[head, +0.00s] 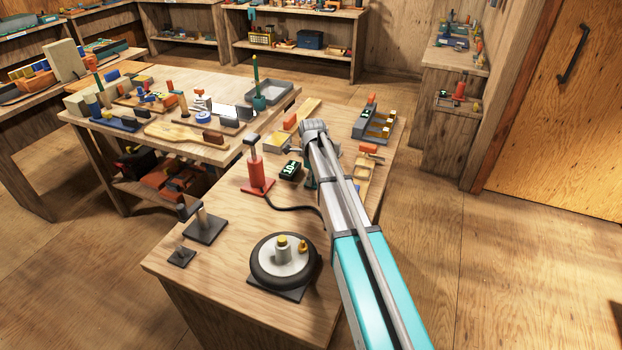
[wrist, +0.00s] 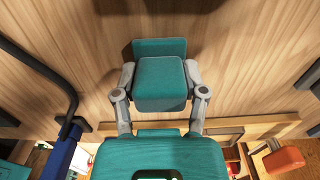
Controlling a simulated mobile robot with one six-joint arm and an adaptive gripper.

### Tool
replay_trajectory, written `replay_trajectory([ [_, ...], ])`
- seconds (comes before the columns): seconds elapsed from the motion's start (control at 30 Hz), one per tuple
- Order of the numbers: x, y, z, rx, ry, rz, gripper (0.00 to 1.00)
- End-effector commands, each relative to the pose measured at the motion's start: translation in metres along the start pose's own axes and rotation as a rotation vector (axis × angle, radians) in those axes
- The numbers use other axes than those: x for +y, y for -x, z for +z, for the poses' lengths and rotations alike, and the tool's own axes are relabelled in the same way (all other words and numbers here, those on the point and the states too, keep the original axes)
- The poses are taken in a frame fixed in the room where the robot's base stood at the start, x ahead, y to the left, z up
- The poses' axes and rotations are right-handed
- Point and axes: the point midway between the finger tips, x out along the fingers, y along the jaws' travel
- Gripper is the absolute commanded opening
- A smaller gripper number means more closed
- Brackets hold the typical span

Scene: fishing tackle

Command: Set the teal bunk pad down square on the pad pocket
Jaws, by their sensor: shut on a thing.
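My gripper shows in the wrist view (wrist: 160,92), its two grey fingers shut on the sides of a teal bunk pad (wrist: 160,78). The pad has a block-like near part and a wider teal part beyond it. Bare wood grain lies behind it; I cannot tell how high the pad is above that surface. In the head view my arm hides most of the gripper and the pad. A wooden frame with low walls (wrist: 228,122) lies at the lower right of the wrist view; I cannot tell whether it is the pad pocket.
On the bench (head: 225,275) stand a red pump (head: 256,173) with a black hose, a small black display (head: 290,170), a wheel hub (head: 283,265) and a dark stand (head: 204,225).

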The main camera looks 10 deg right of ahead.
Motion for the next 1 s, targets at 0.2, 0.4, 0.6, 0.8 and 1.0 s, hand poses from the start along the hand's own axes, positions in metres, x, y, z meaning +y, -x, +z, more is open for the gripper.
replay_trajectory([
  [0.2, 0.000, 0.005, 0.000, 0.000, 0.000, 0.000, 0.09],
  [0.4, 0.000, 0.017, 0.000, 0.000, 0.000, 0.000, 0.09],
  [0.6, 0.000, 0.035, 0.000, 0.000, -0.001, 0.000, 0.09],
  [0.8, 0.012, 0.059, -0.017, 0.000, 0.000, 0.000, 0.09],
  [1.0, 0.023, 0.083, -0.034, 0.000, -0.001, 0.000, 0.09],
])
